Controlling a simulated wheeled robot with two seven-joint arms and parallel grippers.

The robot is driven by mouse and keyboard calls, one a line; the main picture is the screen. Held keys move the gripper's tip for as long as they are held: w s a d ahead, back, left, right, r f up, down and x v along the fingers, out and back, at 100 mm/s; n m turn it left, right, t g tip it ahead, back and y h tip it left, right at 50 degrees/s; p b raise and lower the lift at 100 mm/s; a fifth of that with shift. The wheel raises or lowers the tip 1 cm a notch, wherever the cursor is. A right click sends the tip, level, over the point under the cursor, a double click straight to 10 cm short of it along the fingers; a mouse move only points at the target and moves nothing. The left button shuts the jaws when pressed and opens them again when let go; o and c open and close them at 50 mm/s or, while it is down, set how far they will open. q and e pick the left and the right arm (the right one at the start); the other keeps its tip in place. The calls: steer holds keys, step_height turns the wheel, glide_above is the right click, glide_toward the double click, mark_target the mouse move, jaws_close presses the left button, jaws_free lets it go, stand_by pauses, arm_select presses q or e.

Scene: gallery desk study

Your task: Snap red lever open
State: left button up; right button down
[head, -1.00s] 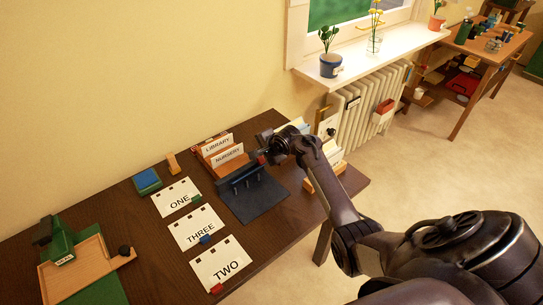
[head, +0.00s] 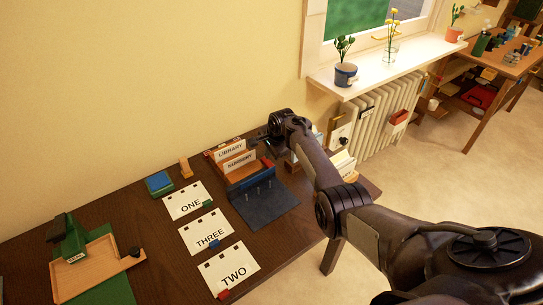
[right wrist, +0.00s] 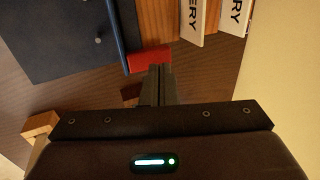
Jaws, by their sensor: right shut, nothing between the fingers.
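The red lever (head: 267,163) is at the right end of the blue bar (head: 250,178) of a dark blue binder or punch (head: 262,207) on the brown desk. The bar stands along the back, with several thin upright posts in front of it. In the right wrist view the lever (right wrist: 149,59) is a red block just beyond my fingertips. My right gripper (right wrist: 160,68) is shut and empty, its tips very near the lever; I cannot tell if they touch. In the head view the right gripper (head: 268,148) is partly hidden by its wrist. My left gripper is out of view.
A wooden file rack (head: 219,164) with LIBRARY and NURSERY cards stands just behind the bar, against the wall. Cards ONE, THREE and TWO (head: 229,270) lie to the left. A wooden tray (head: 98,266) with a green stamp is farther left.

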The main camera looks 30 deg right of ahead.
steer(key=shift+r, duration=0.3)
steer(key=shift+r, duration=0.1)
step_height(320, 180, up, 14)
steer(key=s+p, duration=0.1)
steer(key=p, duration=0.1)
steer(key=shift+s+p, duration=0.15)
steer(key=shift+p, duration=0.25)
steer(key=shift+d, duration=0.1)
